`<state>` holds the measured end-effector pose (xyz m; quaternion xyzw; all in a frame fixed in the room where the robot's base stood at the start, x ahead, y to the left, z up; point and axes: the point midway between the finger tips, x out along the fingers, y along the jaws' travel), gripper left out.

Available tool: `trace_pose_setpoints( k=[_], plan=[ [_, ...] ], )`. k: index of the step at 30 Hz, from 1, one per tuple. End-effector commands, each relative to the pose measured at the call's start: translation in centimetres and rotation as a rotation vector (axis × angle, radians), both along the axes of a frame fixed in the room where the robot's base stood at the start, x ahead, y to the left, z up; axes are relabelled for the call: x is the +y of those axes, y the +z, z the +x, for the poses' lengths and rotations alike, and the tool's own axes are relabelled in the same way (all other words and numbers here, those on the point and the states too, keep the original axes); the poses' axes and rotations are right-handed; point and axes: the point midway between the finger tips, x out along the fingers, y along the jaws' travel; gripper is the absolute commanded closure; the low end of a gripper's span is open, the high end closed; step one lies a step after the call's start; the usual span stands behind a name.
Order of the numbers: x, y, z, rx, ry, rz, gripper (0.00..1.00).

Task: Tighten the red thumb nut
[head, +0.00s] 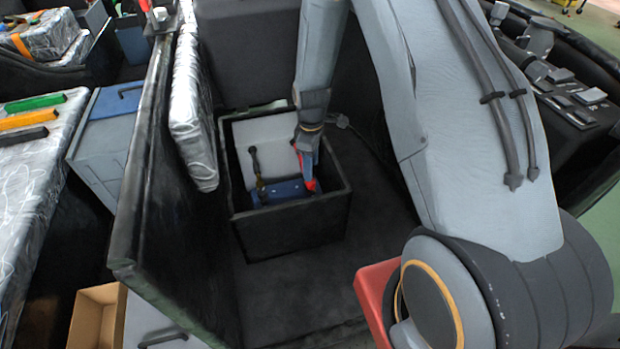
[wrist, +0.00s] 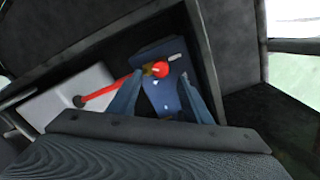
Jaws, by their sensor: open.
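A round red knob, which looks like the red thumb nut (wrist: 161,69), sits on a blue block (wrist: 166,92) inside a black open box in the wrist view. My gripper (wrist: 160,76) is open, with one finger on each side of the knob in that view. I cannot tell whether the fingers touch it. In the head view my gripper (head: 308,172) reaches down into the box over the right end of the blue block (head: 283,190). Some red shows beside its fingers there, and the nut itself is mostly hidden.
The black box (head: 293,231) has walls close around my gripper. A white block (wrist: 82,92) lies inside, with a red bar (wrist: 104,92) crossing it toward the blue block. A dark upright lever (head: 254,160) stands left of my gripper. A tall black panel (head: 150,180) rises farther left.

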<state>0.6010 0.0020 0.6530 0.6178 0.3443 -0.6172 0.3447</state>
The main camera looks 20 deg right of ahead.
Motion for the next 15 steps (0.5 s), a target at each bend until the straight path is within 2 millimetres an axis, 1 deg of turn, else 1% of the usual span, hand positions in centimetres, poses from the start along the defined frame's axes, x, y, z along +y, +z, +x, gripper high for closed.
trace_pose_setpoints(
  k=[3, 9, 15],
  plan=[
    [0.0, -1.8, -0.2, 0.003, 0.000, -0.001, 0.55],
    [0.1, -4.6, -0.1, 0.001, -0.001, 0.000, 0.55],
    [0.1, -6.2, -0.1, 0.001, -0.001, -0.001, 0.55]
  ],
)
